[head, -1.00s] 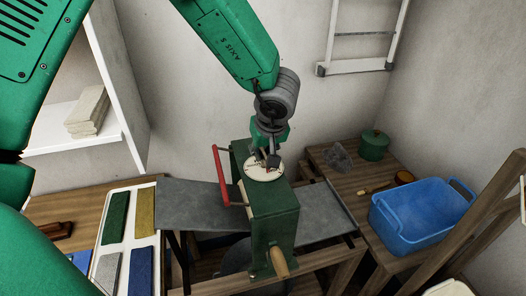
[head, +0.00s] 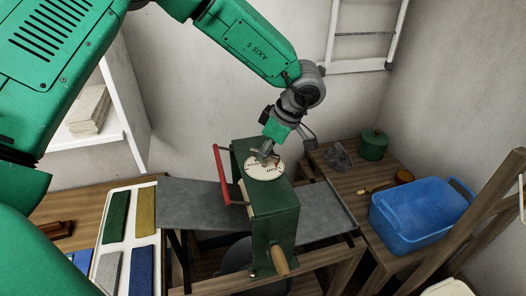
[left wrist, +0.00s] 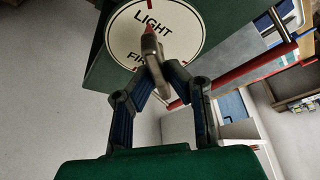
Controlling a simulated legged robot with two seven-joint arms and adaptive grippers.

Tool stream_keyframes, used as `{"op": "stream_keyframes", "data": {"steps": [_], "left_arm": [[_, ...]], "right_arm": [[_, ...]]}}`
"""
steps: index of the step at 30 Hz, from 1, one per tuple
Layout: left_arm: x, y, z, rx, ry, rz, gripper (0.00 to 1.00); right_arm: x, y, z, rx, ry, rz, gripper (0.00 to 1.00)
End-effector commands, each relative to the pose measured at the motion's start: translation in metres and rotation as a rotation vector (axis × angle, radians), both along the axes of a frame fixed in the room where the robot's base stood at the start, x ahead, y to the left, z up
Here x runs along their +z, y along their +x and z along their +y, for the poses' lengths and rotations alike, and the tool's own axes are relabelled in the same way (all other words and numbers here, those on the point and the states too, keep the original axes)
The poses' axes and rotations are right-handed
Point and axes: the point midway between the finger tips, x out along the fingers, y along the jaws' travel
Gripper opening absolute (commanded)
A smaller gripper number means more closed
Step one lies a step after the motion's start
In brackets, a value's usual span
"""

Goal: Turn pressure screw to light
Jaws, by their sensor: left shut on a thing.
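The pressure screw (left wrist: 152,55) is a pale metal bar with a red tip, standing over a round cream dial (head: 258,174) on top of the green press (head: 275,212). In the left wrist view the dial (left wrist: 122,40) reads LIGHT at the top and FIRM lower down, partly covered by the screw. The red tip appears just below the word LIGHT. My left gripper (head: 266,156) is at the dial and leans in from the upper right. In the left wrist view its fingers (left wrist: 155,75) are shut on the screw. My right gripper is out of view.
A red lever (head: 220,172) stands beside the press, and a wooden handle (head: 279,260) sticks out in front. A grey bed plate (head: 190,203) runs under it. A blue tub (head: 405,235) and green pot (head: 373,145) are on the right. Colored slabs in a white tray (head: 128,245) lie left.

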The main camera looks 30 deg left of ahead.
Motion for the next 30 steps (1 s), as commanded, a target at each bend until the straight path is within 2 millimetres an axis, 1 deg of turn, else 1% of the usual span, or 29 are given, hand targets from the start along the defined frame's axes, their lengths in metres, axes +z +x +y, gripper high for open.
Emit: {"op": "stream_keyframes", "data": {"steps": [1, 2, 30], "left_arm": [[0.0000, 0.0018, -0.0044, 0.041, -0.010, -0.003, 0.00], [0.0001, 0.0022, -0.0046, 0.070, -0.011, -0.005, 0.00], [0.0016, 0.0088, 0.0019, 0.966, -0.012, -0.007, 0.00]], "right_arm": [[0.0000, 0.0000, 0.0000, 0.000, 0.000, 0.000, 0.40], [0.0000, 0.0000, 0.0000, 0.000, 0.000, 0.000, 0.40], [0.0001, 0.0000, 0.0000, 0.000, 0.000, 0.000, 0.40]]}}
